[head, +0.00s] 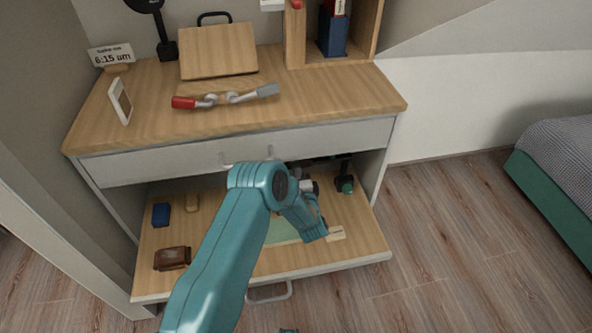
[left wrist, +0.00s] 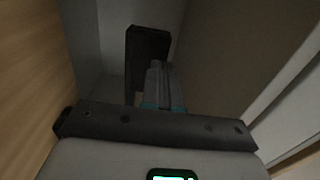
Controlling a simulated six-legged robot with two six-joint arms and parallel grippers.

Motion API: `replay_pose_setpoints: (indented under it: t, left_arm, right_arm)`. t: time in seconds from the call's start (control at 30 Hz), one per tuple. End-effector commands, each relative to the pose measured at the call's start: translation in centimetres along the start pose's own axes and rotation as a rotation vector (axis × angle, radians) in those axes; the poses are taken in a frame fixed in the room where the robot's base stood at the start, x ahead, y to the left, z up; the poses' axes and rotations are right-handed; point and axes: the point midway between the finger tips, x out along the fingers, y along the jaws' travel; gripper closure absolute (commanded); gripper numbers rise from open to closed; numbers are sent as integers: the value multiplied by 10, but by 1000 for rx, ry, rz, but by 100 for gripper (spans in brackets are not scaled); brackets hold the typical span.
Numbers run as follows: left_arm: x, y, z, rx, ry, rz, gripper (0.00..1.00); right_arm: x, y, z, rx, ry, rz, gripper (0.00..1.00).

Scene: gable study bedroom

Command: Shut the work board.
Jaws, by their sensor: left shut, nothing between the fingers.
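The work board (head: 345,262) is a pale wooden board pulled out below the desk's drawer front, with a grey front edge and a grey bar handle (head: 268,292). My teal left arm reaches over the board from the front and hides part of it. In the left wrist view my left gripper (left wrist: 155,80) is shut and empty, in a dark space with a wooden surface at the left. In the head view its fingertips are hard to make out, so I cannot tell whether it touches anything.
On the board lie a brown case (head: 172,258), a blue box (head: 161,214), a tan block (head: 192,202), a green mat (head: 283,232), a small card (head: 336,234) and a dark green object (head: 346,184). The desk drawer (head: 190,163) above is shut. A bed (head: 560,165) stands at the right.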

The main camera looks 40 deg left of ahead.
Motion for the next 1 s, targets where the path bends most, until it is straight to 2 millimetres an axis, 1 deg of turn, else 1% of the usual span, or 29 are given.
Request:
replay_pose_setpoints:
  t: [0.03,0.1,0.2,0.63,0.73,0.87,1.0]
  left_arm:
    - [7,2,0,-2,0,-2,100]
    - [13,2,0,0,2,-1,100]
    - [19,1,-1,0,2,-1,100]
    - [22,0,-1,0,3,0,100]
    - [26,2,-1,-1,1,0,100]
    - [40,4,-1,-2,-1,-3,100]
    - [66,6,-1,-3,-2,-4,100]
  right_arm:
    - [4,2,0,0,0,0,38]
    - [6,2,0,1,1,0,38]
    - [7,3,-1,2,2,0,38]
    - [7,3,-1,2,2,0,38]
    - [10,5,-2,3,4,0,38]
    - [20,9,-4,9,9,1,38]
    - [35,17,-8,19,18,2,38]
